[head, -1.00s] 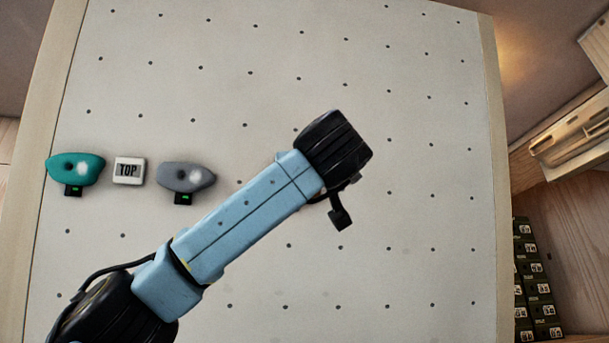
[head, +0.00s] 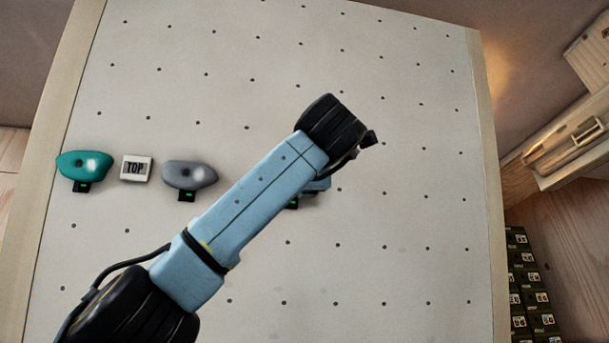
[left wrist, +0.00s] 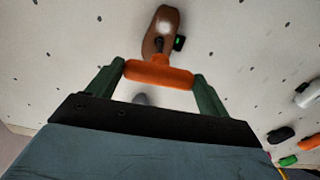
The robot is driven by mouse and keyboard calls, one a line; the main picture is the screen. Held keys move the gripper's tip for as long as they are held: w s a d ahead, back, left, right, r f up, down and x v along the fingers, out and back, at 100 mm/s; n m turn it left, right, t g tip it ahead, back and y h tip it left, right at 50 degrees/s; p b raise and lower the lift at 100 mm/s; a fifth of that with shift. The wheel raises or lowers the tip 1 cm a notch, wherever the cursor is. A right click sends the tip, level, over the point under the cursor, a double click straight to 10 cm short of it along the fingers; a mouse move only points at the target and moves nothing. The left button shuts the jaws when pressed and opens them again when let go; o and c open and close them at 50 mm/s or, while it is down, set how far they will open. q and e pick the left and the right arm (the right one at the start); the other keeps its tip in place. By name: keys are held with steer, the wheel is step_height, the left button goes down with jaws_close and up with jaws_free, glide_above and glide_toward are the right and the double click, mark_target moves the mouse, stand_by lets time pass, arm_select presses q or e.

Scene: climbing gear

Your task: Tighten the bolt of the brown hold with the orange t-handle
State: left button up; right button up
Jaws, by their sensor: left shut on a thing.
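In the left wrist view, my left gripper (left wrist: 160,80) is shut on the orange t-handle (left wrist: 160,73), whose bar lies across between the two green fingers. The brown hold (left wrist: 160,28) is on the board just beyond the handle, with a small dark box with a green light (left wrist: 179,43) beside it. The handle overlaps the hold's lower end in this view. In the head view my left arm hides most of the gripper, the handle and the brown hold. My right gripper is not in view.
In the head view, a teal hold (head: 84,165), a white TOP block (head: 136,168) and a grey hold (head: 190,174) line the pale board's left side. Several dark numbered boxes (head: 531,290) stand right of the board. A white hold (left wrist: 305,96) shows in the left wrist view.

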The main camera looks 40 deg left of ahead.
arm_select(q)
steer(key=n, duration=0.1)
steer(key=s+d+n+b, duration=0.1)
steer(key=n, duration=0.1)
steer(key=n+b, duration=0.1)
steer(key=n, duration=0.1)
steer(key=shift+s+d+f, duration=0.15)
steer(key=shift+d+f, duration=0.15)
steer(key=o, duration=0.6)
steer(key=c, duration=0.5)
steer(key=shift+p+x, duration=0.5)
steer(key=shift+x, duration=0.65)
